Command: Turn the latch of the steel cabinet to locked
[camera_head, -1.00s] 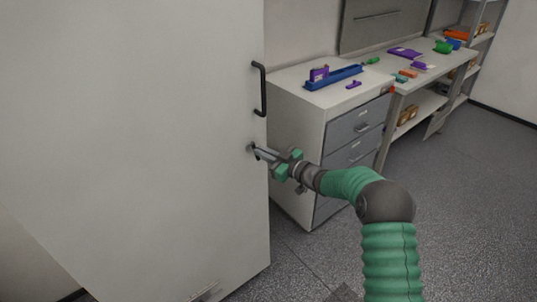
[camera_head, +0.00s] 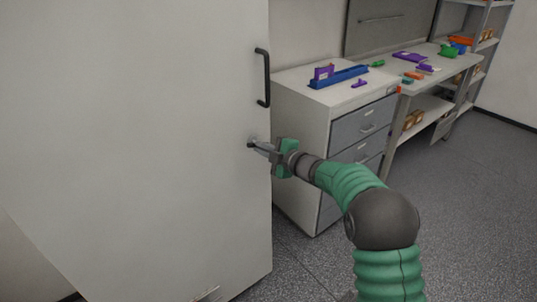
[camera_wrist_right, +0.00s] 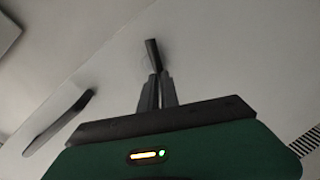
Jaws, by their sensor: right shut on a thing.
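The steel cabinet (camera_head: 140,140) is a tall pale door panel filling the left of the head view. Its small dark latch (camera_head: 251,142) sits near the right edge, below the black bar handle (camera_head: 263,78). My right gripper (camera_head: 262,147) reaches in from the right and is shut on the latch. In the right wrist view, the two fingers (camera_wrist_right: 157,88) close together at the lower end of the dark latch lever (camera_wrist_right: 153,54). The fingers partly hide the latch, so its exact angle is hard to tell. My left gripper is not in view.
A drawer unit (camera_head: 300,125) stands just right of the cabinet, with a blue tray (camera_head: 338,76) on top. A workbench (camera_head: 437,72) with small coloured items and a shelf rack (camera_head: 483,60) stand farther back. The grey floor (camera_head: 470,220) at right is clear.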

